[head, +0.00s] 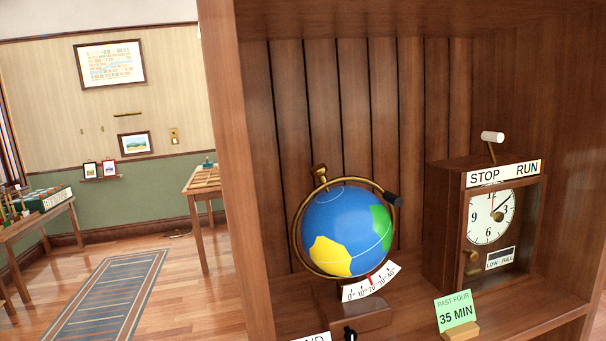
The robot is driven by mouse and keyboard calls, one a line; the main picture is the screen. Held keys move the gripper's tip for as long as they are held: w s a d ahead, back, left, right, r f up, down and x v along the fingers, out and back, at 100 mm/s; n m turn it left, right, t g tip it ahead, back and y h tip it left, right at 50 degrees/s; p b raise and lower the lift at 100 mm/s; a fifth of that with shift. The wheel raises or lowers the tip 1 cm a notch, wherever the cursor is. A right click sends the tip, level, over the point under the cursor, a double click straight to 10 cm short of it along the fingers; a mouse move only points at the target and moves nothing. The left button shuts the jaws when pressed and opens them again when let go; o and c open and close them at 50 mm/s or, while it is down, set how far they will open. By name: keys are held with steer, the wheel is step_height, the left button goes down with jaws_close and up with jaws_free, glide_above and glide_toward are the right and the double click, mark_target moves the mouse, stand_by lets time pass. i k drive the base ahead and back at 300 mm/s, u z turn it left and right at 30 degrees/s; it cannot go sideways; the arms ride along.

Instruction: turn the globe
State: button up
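The globe (346,232) stands in the wooden bookcase, right of centre in the head view. It is blue with a yellow patch at lower left and a green patch at right. A brass ring (299,237) surrounds it, with a brass knob (319,171) on top and a black grip (393,200) at upper right. A white scale (371,283) marked in tens up to 40 sits below it, with a red pointer near its middle. The globe rests on a wooden base (362,318). My gripper is not in view.
Right of the globe stands a wooden clock (490,217) with a STOP/RUN label and a white-tipped lever (492,137). A green "PAST FOUR 35 MIN" card (456,313) stands in front. A small black knob (350,333) is cut off below. The bookcase's side post (243,180) stands left.

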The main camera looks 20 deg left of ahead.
mark_target(346, 230)
steer(key=u, duration=0.05)
steer(key=i, duration=1)
steer(key=z, duration=0.05)
